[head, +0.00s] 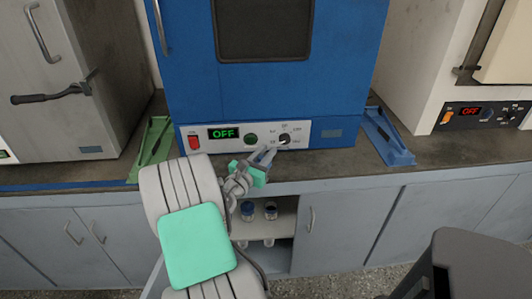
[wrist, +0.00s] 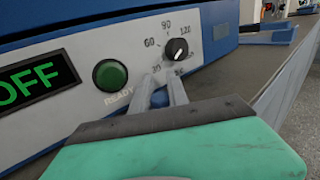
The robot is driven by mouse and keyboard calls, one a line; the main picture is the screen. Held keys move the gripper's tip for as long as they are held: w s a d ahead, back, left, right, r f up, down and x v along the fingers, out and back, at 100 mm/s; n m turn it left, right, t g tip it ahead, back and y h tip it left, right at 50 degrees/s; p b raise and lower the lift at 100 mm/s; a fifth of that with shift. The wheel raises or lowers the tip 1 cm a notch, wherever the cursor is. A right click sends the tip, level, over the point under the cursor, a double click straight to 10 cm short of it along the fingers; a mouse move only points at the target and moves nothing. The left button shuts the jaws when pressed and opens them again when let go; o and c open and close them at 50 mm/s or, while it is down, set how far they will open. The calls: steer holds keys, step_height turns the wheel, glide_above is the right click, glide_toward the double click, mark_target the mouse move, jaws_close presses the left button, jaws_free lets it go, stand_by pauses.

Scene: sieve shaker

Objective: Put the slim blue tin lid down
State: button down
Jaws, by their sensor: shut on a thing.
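My gripper (head: 268,156) is in front of the lower panel of the blue oven, just below and left of its dial. In the wrist view its two grey fingers (wrist: 164,90) reach toward the panel's lower edge. A small bluish patch shows between them. The slim blue tin lid is not clearly visible as a whole; what the fingers hold is small and mostly hidden. In the cabinet below, a blue-topped container (head: 248,209) and a darker-topped one (head: 271,210) stand on a shelf.
The blue oven (head: 190,75) has a green button (wrist: 110,75), a dial (wrist: 177,50) and a display reading OFF. A green stand (head: 152,148) is left of it, a blue stand (head: 388,138) right. The dark worktop (head: 450,148) is clear at right.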

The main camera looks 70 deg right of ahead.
steer(key=c, duration=1.6)
jaws_free()
steer(key=shift+f, duration=0.2)
steer(key=shift+o, duration=0.2)
steer(key=shift+r, duration=0.15)
steer(key=shift+r+p, duration=0.35)
steer(key=shift+r, duration=0.2)
steer(key=w+a+b, duration=0.1)
steer(key=a+b, duration=0.2)
steer(key=a, duration=0.9)
steer(key=shift+w, duration=0.3)
